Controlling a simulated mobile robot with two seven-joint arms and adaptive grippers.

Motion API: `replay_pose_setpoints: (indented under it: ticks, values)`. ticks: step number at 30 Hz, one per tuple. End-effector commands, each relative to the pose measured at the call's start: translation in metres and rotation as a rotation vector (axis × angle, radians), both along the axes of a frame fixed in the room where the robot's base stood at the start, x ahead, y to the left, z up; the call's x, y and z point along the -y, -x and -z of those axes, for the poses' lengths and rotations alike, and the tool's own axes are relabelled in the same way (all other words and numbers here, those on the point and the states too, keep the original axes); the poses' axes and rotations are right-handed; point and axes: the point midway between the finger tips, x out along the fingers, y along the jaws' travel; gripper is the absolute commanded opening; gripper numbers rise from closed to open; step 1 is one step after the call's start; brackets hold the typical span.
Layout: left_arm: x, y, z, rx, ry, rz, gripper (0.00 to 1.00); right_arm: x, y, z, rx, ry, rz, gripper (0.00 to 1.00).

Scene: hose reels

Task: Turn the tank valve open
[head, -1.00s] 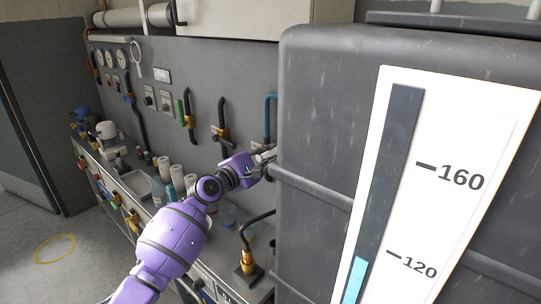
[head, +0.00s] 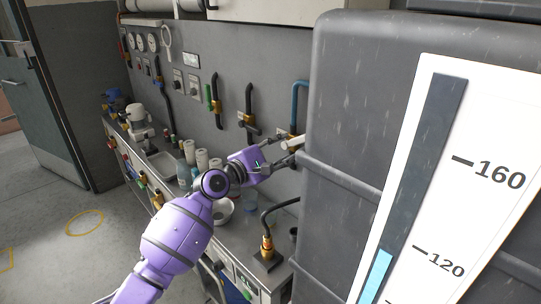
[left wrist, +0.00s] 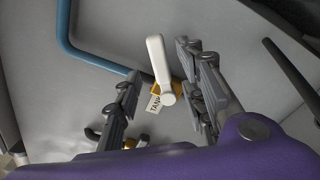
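The tank valve has a white lever (left wrist: 158,62) on a yellow body, with a tag reading "TANK" (left wrist: 154,103), in the left wrist view. The lever also shows in the head view (head: 293,143), beside the grey tank and below a blue pipe (head: 297,95). My left gripper (left wrist: 160,68) is open, one finger on each side of the lever in the picture. I cannot tell if either finger touches it. In the head view my left gripper (head: 276,153) is at the valve, partly hiding its body. My right gripper is not in view.
The large grey tank (head: 340,110) with a level gauge (head: 430,150) stands close on the right; its blue column reaches about 120. More pipes with valves (head: 250,120) line the wall to the left. A counter (head: 150,160) below holds cups, bottles and a bowl (head: 223,212).

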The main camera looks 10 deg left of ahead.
Motion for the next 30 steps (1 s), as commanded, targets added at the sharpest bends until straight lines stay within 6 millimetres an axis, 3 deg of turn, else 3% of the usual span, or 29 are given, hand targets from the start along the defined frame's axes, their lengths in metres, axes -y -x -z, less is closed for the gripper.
replay_pose_setpoints:
  ticks: [3,9,21,23,26,28,30]
  values:
    - [-0.017,0.022,0.001,0.0,-0.003,-0.001,0.38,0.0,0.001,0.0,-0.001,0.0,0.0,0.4]
    - [-0.034,0.046,0.0,-0.001,-0.002,0.0,0.38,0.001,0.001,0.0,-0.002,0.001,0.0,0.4]
    - [-0.04,0.055,0.0,0.001,-0.001,0.0,0.38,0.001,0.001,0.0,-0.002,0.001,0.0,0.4]
    - [-0.04,0.055,0.0,-0.001,0.0,0.001,0.32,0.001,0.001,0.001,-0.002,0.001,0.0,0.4]
    - [-0.039,0.057,0.023,-0.029,0.006,0.001,0.19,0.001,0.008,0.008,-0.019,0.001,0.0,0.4]
    - [-0.028,0.064,0.063,-0.082,0.036,0.007,0.1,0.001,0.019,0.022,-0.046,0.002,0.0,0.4]
    - [-0.017,0.071,0.079,-0.105,0.076,0.019,0.01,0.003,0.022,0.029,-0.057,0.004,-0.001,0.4]
